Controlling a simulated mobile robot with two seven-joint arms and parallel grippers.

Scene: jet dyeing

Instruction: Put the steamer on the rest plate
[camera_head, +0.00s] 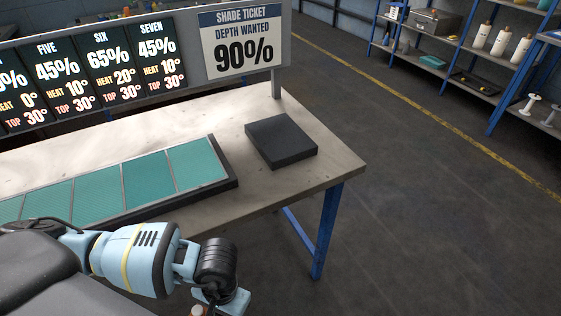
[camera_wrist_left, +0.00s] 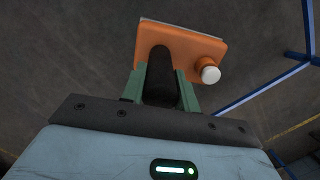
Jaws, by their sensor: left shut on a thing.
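In the left wrist view, my left gripper (camera_wrist_left: 162,88) is shut on the black handle of the steamer (camera_wrist_left: 185,42). The steamer has a flat orange body with a pale edge and a white-capped knob on its right side. It is held over the floor, with nothing touching it in that view. In the head view my left arm comes in at the bottom left; its gripper and the steamer are mostly cut off by the lower edge. The rest plate, a dark square slab (camera_head: 281,140), lies bare on the table's right end. My right gripper is not in view.
The table (camera_head: 300,185) also bears a dark-framed tray (camera_head: 232,184) of teal swatches left of the slab. A sign board (camera_head: 243,45) reading 90% stands behind on a post (camera_head: 276,84). Blue-framed shelves (camera_head: 450,72) stand far right. The floor right of the table is clear.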

